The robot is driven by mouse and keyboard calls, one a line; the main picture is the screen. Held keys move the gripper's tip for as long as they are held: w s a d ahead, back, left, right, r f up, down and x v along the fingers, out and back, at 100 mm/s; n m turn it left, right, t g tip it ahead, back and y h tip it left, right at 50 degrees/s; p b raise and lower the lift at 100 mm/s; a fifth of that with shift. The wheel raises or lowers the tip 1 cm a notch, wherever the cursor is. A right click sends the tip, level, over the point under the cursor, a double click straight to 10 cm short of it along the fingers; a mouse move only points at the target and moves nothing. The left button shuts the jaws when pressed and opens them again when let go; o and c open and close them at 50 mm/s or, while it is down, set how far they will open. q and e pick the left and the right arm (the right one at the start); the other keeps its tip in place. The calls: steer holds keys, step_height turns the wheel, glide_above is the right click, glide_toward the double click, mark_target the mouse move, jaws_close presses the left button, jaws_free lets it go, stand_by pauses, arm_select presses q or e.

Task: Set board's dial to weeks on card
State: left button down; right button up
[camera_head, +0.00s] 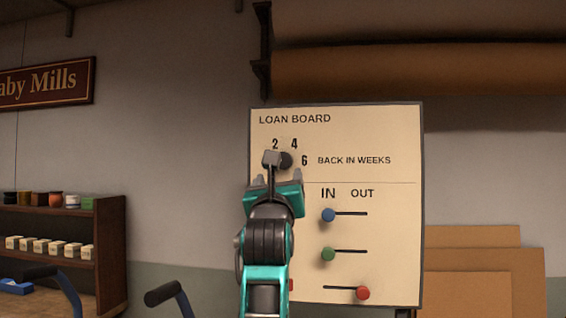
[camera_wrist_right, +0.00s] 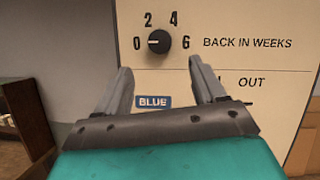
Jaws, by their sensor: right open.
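The cream loan board (camera_head: 385,135) stands upright ahead, with the black round dial (camera_wrist_right: 159,41) at its upper left. In the right wrist view, 0, 2, 4 and 6 ring the dial, and its pale mark points left, toward 0. My right gripper (camera_head: 272,165) is in front of the board and partly covers the dial (camera_head: 287,160) in the head view. Its fingers (camera_wrist_right: 160,70) are open, empty and just below the dial in the wrist view; I see no contact. I cannot make out a card with weeks. My left gripper is not in view.
Blue (camera_head: 328,215), green (camera_head: 327,254) and red (camera_head: 362,293) slider knobs sit below the dial; red is toward OUT. A blue label (camera_wrist_right: 152,101) reads BLUE. A shelf (camera_head: 110,235) with goods stands left. Dark-gripped handles (camera_head: 164,293) show at lower left.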

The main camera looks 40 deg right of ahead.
mark_target(283, 161)
steer(key=p+x, duration=0.2)
steer(key=x, duration=0.9)
steer(key=c, duration=1.1)
